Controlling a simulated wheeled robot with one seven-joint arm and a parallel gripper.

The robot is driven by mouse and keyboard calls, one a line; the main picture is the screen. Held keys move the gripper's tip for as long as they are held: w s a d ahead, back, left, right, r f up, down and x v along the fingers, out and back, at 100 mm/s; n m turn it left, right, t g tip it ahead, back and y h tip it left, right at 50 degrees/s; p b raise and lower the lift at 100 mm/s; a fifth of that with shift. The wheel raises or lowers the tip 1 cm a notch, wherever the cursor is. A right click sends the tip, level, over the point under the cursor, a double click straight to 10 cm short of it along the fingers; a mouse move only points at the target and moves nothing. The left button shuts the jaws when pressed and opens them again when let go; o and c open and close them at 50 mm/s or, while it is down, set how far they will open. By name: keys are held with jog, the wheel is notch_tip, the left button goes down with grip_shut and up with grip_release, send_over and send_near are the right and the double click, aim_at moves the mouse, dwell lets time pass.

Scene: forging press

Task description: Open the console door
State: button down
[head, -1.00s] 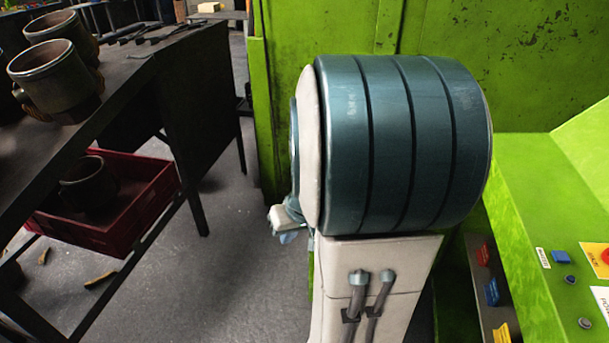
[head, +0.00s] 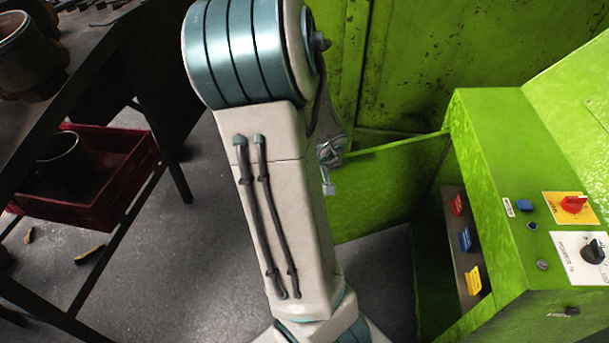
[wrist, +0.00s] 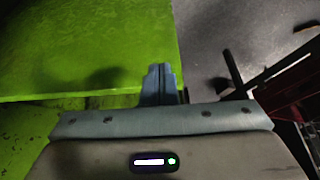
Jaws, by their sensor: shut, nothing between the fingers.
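The green console (head: 510,200) stands at the right of the head view. Its green door (head: 375,187) is swung out from the console's side and stands wide open. Behind the door opening is a panel with red, blue and yellow switches (head: 465,240). My gripper (head: 330,172) shows small beside the door's free left edge, partly hidden by my arm. In the wrist view my gripper (wrist: 160,75) is shut and empty, its fingertips close to the edge of a green panel (wrist: 85,45), likely the door. I cannot tell whether they touch.
A dark table (head: 95,75) with metal rings (head: 30,55) stands at the left. A red crate (head: 120,205) sits beneath it. A green wall (head: 405,70) closes off the back. Grey floor (head: 165,285) is free between table and console.

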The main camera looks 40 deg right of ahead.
jog(key=shift+w+d+f, duration=0.3)
jog(key=shift+w+f, duration=0.1)
jog(key=shift+w, duration=0.4)
jog(key=shift+w+d+f, duration=0.3)
jog(key=shift+w+f, duration=0.1)
jog(key=shift+w, duration=0.35)
jog(key=shift+w+d+f, duration=0.3)
jog(key=shift+w+f, duration=0.1)
jog(key=shift+w, duration=0.4)
